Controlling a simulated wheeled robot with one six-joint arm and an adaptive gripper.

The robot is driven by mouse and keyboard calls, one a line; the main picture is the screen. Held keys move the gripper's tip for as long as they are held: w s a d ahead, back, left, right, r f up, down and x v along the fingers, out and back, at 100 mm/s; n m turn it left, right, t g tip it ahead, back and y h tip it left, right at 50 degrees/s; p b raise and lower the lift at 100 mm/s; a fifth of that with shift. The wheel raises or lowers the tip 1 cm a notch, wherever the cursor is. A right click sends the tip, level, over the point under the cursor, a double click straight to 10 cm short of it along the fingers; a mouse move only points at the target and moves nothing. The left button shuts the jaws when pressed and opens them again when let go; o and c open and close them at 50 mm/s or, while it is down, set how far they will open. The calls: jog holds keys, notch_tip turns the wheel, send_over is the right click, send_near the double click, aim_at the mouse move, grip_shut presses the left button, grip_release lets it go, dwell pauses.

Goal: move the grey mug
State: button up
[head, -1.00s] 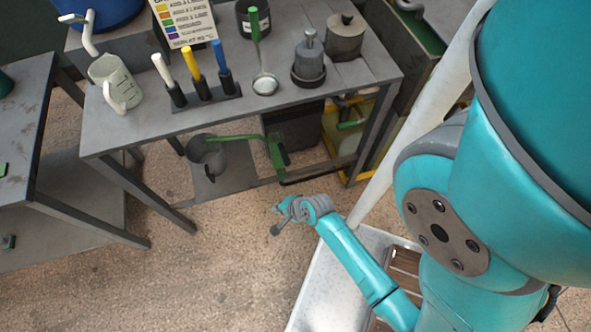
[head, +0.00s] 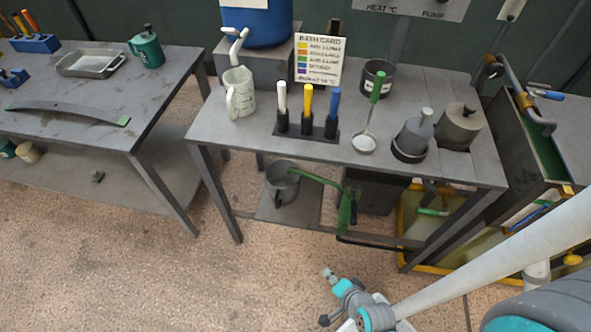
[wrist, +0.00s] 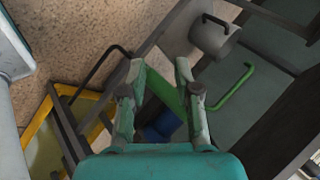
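The grey mug (head: 282,183) stands on the lower shelf under the near table, left of a green-handled tool (head: 347,207). In the head view my arm's end is low in front of the table, right of and nearer than the mug.
The table top (head: 225,135) above the mug holds a pale jug (head: 240,95), a marker rack (head: 305,132), a ladle (head: 365,140) and dark pots. A table leg (head: 215,195) stands left of the mug. A yellow-framed bin (head: 430,235) is at the right. Floor at left is clear.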

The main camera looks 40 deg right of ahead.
jog(key=s+a+r+n+t, duration=0.2)
jog(key=r+n, duration=0.3)
jog(key=r, duration=0.4)
jog(key=s+a+r+n+t+y, duration=0.1)
jog(key=s+a+r+n+t, duration=0.1)
jog(key=s+r+n, duration=0.3)
jog(key=s+a+r+n+t, duration=0.2)
jog(key=r+n, duration=0.4)
jog(key=r, duration=0.7)
jog(key=shift+s+a+r+n+y, duration=0.15)
jog(key=shift+s+a+n+y, duration=0.25)
jog(key=shift+s+a, duration=0.35)
jog(key=shift+w, duration=0.1)
